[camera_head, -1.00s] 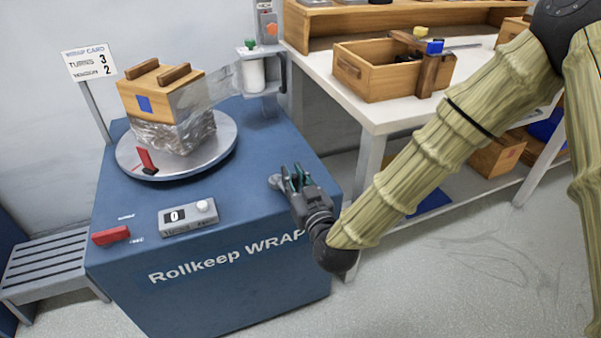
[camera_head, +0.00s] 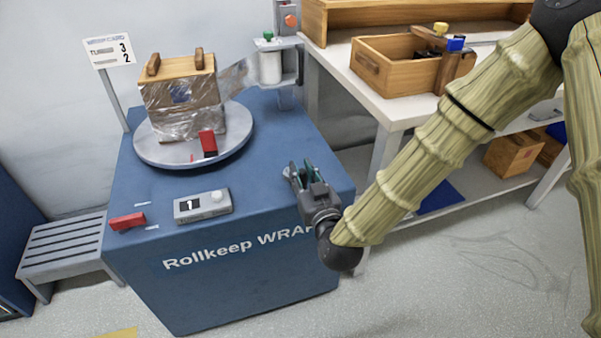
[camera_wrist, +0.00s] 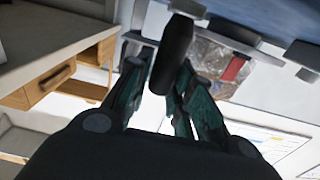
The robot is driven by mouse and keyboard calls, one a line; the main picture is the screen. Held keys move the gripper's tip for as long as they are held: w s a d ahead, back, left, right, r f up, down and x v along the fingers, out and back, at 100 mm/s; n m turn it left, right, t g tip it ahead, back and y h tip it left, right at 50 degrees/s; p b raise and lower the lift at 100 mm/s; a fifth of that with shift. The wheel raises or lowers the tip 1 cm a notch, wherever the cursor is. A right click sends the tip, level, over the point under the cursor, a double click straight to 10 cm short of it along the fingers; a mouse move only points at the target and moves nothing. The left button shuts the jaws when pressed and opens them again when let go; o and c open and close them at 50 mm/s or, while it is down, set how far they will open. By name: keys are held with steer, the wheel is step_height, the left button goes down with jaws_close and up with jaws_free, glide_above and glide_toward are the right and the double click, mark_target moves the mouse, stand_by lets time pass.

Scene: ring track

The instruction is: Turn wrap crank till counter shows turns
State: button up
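The blue wrap machine (camera_head: 230,270) carries a round grey turntable (camera_head: 240,140) with a wooden box (camera_head: 180,95) wrapped in clear film. A red block (camera_head: 208,143) sits at the turntable's front. The counter (camera_head: 203,206) on the machine top reads 1. My gripper (camera_head: 302,176) is at the machine's right front edge. In the wrist view its fingers (camera_wrist: 162,88) are closed around the dark crank handle (camera_wrist: 175,50). The rest of the crank is mostly hidden in the head view.
The film roll (camera_head: 270,68) stands on a bracket at the machine's back right. A red lever (camera_head: 127,221) lies at the front left. A white workbench (camera_head: 400,108) with a wooden crate (camera_head: 385,75) stands to the right. A grey slatted bench (camera_head: 62,246) stands left.

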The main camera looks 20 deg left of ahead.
steer(key=shift+o, duration=1.3)
steer(key=shift+a, duration=0.1)
steer(key=v, duration=1.2)
